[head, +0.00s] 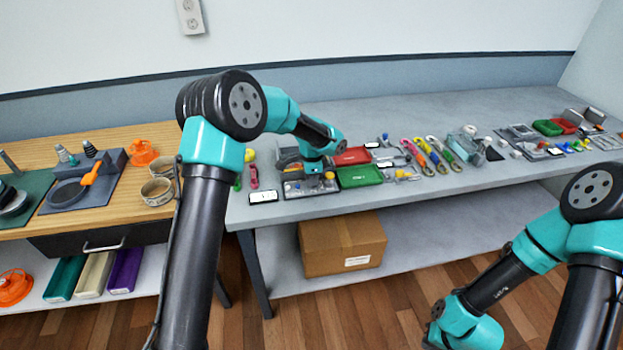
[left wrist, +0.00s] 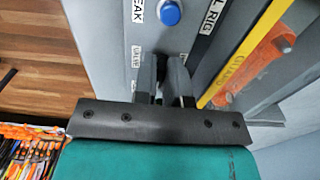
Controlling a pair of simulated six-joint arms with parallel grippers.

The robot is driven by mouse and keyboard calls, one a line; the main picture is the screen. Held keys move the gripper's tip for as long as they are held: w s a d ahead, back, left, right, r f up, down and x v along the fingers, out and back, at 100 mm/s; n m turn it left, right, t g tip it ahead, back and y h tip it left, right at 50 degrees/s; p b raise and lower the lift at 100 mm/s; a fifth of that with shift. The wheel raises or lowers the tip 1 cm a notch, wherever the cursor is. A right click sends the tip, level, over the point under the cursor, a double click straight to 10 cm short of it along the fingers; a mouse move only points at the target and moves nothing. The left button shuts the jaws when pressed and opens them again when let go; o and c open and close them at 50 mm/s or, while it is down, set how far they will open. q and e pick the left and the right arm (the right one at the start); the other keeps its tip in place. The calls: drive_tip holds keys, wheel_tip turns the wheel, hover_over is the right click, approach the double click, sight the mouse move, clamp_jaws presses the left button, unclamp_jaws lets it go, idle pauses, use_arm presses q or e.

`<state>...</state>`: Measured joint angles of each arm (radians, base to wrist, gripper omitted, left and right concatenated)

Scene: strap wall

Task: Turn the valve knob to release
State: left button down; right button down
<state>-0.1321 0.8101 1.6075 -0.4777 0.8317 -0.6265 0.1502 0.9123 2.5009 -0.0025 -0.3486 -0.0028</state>
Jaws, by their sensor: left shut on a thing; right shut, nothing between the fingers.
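My left gripper (head: 314,172) is low over a dark grey panel (head: 292,191) at the front left of the grey table. In the left wrist view my left gripper's fingers (left wrist: 168,62) are shut on a small part of the panel (left wrist: 108,18), beside a small white label. That part, which I take to be the valve knob, is hidden between the fingers, so its turn angle cannot be seen. A blue round button (left wrist: 170,12) sits just beyond the fingertips. My right arm hangs low at the right in the head view, its fingers out of sight.
A red tray (head: 351,157) and a green tray (head: 360,177) lie right of the panel. Coloured carabiners (head: 430,154) lie farther right. A cardboard box (head: 342,243) sits on the shelf below. A wooden bench (head: 120,207) stands at the left.

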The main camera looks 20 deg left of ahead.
use_arm(q)
drive_tip(key=c, duration=1.2)
unclamp_jaws()
wheel_tip(320, 180, up, 18)
drive_tip(key=shift+f, duration=0.25)
drive_tip(key=shift+f, duration=0.1)
